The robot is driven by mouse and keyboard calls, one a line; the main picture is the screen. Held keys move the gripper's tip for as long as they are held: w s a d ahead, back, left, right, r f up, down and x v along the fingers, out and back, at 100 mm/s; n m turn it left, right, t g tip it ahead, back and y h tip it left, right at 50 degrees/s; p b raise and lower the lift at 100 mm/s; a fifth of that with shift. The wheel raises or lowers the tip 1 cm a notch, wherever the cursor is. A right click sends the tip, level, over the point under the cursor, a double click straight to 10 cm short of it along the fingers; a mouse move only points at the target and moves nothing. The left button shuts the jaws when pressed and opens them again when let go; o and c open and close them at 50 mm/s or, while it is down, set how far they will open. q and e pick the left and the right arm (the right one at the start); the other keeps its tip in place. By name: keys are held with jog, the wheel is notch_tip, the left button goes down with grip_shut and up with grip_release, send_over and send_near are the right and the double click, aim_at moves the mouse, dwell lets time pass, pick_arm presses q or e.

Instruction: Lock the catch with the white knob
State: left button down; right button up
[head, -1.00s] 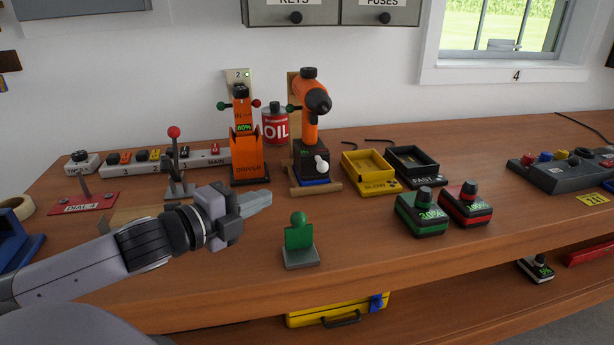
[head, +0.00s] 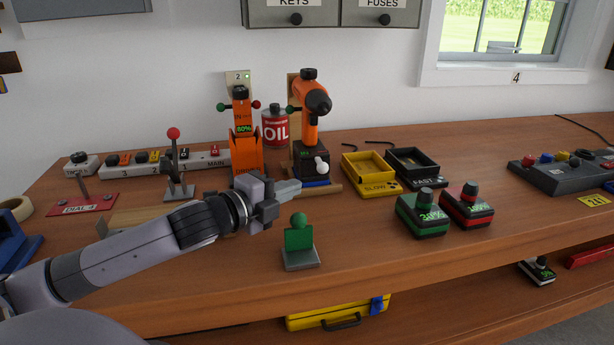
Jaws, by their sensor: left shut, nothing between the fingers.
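The white knob (head: 321,166) sits low on the front of the orange drill's black base (head: 309,156). The orange drill (head: 314,110) stands upright in a wooden holder at the back of the bench. My left gripper (head: 297,187) is shut and empty. It points right, just left of and below the white knob in the picture, close to the drill's blue foot (head: 317,183). I cannot tell whether it touches the holder. The catch itself is too small to make out apart from its knob. My right gripper is not in view.
A green figure-like stand (head: 299,241) is in front of my left gripper. The orange driver (head: 245,145) stands behind my left gripper. Yellow (head: 369,174) and black trays and two battery packs (head: 423,214) are to the right. The front middle of the bench (head: 365,255) is clear.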

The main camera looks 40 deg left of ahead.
aim_at(319, 172)
pick_arm(q)
jog(key=shift+w+d, duration=0.1)
jog(key=shift+w, duration=0.65)
jog(key=shift+w+d+r+p, duration=0.15)
jog(key=shift+w+p, duration=0.15)
jog(key=shift+w, duration=0.65)
jog(key=shift+w+d+r+p, duration=0.15)
jog(key=shift+w+p, duration=0.1)
jog(key=shift+w, duration=0.65)
